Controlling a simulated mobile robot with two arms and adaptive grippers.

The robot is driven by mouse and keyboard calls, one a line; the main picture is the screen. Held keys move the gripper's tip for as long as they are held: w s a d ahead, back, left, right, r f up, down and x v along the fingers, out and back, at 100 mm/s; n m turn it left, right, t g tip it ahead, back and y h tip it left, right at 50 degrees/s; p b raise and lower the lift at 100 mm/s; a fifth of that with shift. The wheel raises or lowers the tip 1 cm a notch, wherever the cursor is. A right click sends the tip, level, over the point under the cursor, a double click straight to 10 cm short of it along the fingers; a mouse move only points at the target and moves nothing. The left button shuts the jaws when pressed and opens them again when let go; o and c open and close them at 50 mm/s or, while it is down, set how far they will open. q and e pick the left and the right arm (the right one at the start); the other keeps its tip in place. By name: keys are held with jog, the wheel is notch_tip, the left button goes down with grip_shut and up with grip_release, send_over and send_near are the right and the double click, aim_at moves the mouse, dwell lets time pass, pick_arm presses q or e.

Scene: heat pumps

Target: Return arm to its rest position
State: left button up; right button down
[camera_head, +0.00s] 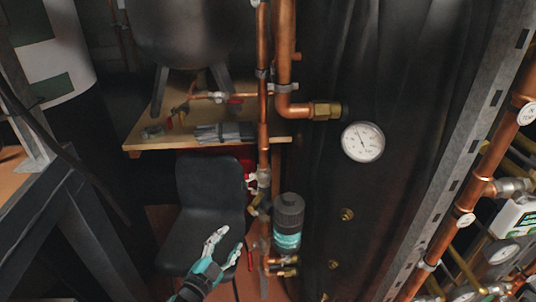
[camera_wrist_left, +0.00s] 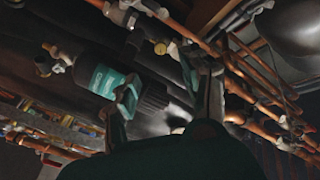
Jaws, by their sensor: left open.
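My left gripper (camera_head: 227,243) is in the lower middle of the head view, its teal wrist coming up from the bottom edge. Its two fingers are apart and I see nothing between them. In the left wrist view the fingers of my left gripper (camera_wrist_left: 158,86) also stand apart. A black canister with a teal label (camera_head: 288,225) stands on the copper pipework to the right of the gripper in the head view. It also shows in the left wrist view as a canister (camera_wrist_left: 95,78), partly behind one finger. My right gripper is in neither view.
A vertical copper pipe (camera_head: 263,130) with valves runs close right of the gripper. A dark chair (camera_head: 208,195) stands behind it, a wooden shelf (camera_head: 200,140) above. A dark tank with a round gauge (camera_head: 363,142) fills the right middle. A metal frame (camera_head: 470,150) stands farther right.

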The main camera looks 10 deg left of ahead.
pick_arm(q)
jog(key=s+a+f+n+g+y, duration=0.1)
jog(key=s+f+n+g, duration=0.3)
jog(key=f, duration=0.6)
jog(key=s+a+f+m+g+y, duration=0.1)
jog(key=s+f, duration=0.5)
jog(key=f, duration=0.4)
jog(key=s+a+f+n+g+y, duration=0.1)
jog(key=s+f+n+g, duration=0.3)
jog(key=f, duration=0.6)
jog(key=s+f+g, duration=0.2)
jog(key=s+f, duration=0.3)
jog(key=s, duration=0.5)
jog(key=s+f+n+g+y, duration=0.1)
jog(key=s+f+g, duration=0.2)
jog(key=s, duration=0.8)
jog(key=s+f+g, duration=0.2)
jog(key=s+f, duration=0.6)
jog(key=s, duration=0.3)
jog(key=shift+s+n, duration=0.25)
jog(key=shift+n, duration=0.15)
